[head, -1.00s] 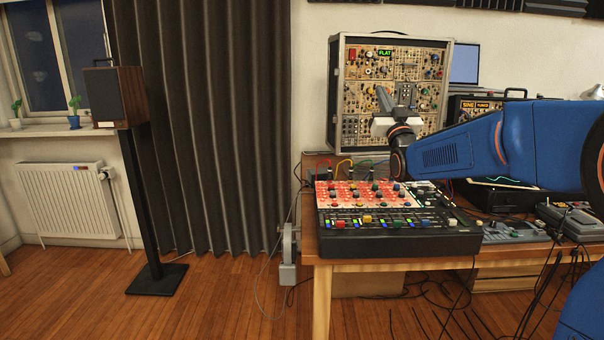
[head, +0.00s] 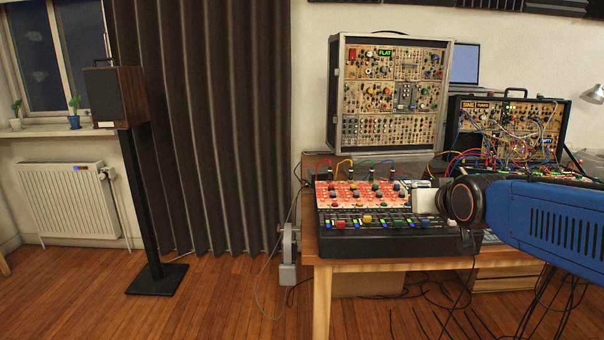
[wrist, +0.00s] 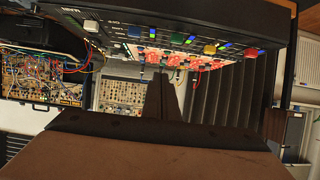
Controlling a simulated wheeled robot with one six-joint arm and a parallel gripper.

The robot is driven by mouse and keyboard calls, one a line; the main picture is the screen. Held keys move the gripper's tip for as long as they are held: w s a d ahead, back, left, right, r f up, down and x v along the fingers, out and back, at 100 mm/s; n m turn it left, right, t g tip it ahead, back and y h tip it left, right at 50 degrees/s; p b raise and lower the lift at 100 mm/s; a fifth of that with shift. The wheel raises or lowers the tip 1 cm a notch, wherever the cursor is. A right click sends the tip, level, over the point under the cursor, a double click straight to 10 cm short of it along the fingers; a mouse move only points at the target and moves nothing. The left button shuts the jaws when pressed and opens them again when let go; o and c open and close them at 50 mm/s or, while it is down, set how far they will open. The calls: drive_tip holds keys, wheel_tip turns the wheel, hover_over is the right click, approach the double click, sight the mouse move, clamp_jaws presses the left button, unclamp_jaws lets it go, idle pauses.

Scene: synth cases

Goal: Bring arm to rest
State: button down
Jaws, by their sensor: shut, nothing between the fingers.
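My gripper (wrist: 160,90) shows in the wrist view as two dark fingers pressed together, with nothing between them. In the head view my blue arm reaches in from the right edge, and its dark wrist with an orange ring is in front of the right part of the mixing console (head: 390,240). The fingers cannot be made out there. The console, with coloured knobs and faders, also shows along the top of the wrist view (wrist: 210,35), upside down.
The console stands on a wooden table (head: 390,265). A tall modular rack (head: 395,95) stands behind it, with a patched synth case (head: 510,130) and a laptop (head: 464,63) to its right. A speaker on a stand (head: 115,97) is at the left. Floor (head: 225,300) left of the table is open.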

drive_tip(key=s+f+g, duration=0.2)
drive_tip(key=s+f, duration=0.3)
drive_tip(key=s, duration=0.4)
drive_tip(key=s+f+g, duration=0.3)
drive_tip(key=s+f, duration=0.3)
drive_tip(key=s, duration=0.3)
drive_tip(key=s+d+f+g, duration=0.1)
drive_tip(key=s+f+g, duration=0.2)
drive_tip(key=s, duration=0.6)
wheel_tip(320, 180, down, 3)
drive_tip(key=shift+r, duration=0.1)
